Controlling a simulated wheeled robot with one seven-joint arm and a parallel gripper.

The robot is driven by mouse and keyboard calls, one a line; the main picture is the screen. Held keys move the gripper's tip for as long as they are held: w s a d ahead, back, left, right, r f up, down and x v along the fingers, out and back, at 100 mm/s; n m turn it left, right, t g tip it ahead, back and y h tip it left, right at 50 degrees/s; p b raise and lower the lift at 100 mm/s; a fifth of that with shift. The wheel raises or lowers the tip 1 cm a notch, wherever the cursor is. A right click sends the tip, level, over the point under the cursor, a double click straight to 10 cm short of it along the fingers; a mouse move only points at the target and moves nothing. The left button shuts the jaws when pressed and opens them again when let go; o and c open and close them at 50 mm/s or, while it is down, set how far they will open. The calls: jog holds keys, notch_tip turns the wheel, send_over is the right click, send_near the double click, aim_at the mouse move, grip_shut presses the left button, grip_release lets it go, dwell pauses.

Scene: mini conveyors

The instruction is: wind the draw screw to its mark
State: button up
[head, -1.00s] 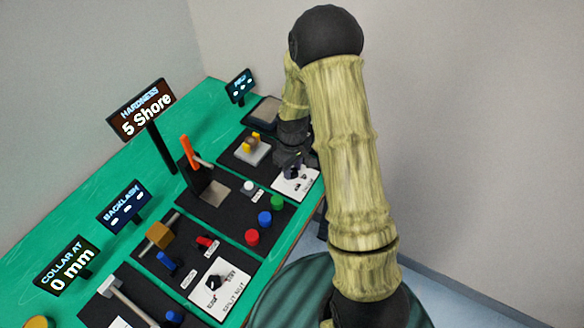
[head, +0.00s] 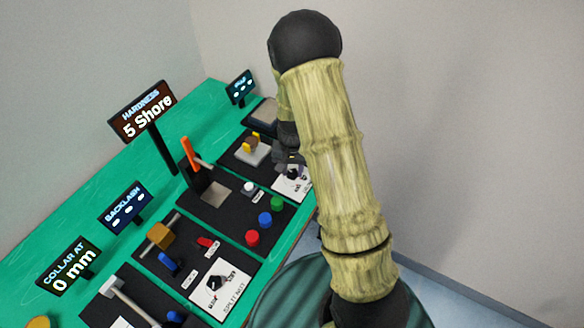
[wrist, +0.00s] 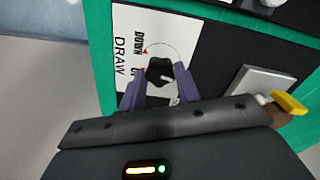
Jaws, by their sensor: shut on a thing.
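The draw screw is a small black knob (wrist: 158,68) on a white card (wrist: 180,22) lettered "DRAW" and "DOWN". A thin dial arc with small red marks is printed around the knob. A pale pointer shows on the knob, but its exact setting is hard to read. My gripper (wrist: 158,78) is shut on the knob, one purple-grey finger on either side. In the head view my gripper (head: 289,160) is at the card (head: 291,186) on the far right panel, and my arm hides part of it.
A pale block (wrist: 262,84) with a yellow-and-brown piece (wrist: 289,104) stands beside the card. A small display (head: 240,87) behind is too small to read. The hardness display (head: 143,110) reads 5 Shore. Several coloured knobs and another dial card (head: 222,288) lie nearer.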

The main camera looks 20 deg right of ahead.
jog(key=m, duration=0.2)
jog(key=m+p, duration=0.1)
jog(key=m, duration=0.1)
jog(key=shift+w+r+m, duration=0.15)
jog(key=shift+r+m, duration=0.05)
jog(key=shift+m, duration=0.1)
jog(key=m+p, duration=0.1)
jog(key=m, duration=0.2)
jog(key=shift+m, duration=0.3)
jog(key=m+p, duration=0.2)
jog(key=m, duration=0.1)
jog(key=shift+m, duration=0.3)
jog(key=m+p, duration=0.2)
jog(key=m, duration=0.1)
jog(key=shift+m, duration=0.3)
jog(key=m+p, duration=0.3)
jog(key=m, duration=0.3)
jog(key=shift+r+p, duration=0.1)
jog(key=shift+p, duration=0.2)
jog(key=m+p, duration=0.2)
jog(key=m, duration=0.1)
jog(key=shift+w+m, duration=0.1)
jog(key=shift+m, duration=0.3)
jog(key=shift+m+p, duration=0.65)
jog(key=shift+m, duration=0.45)
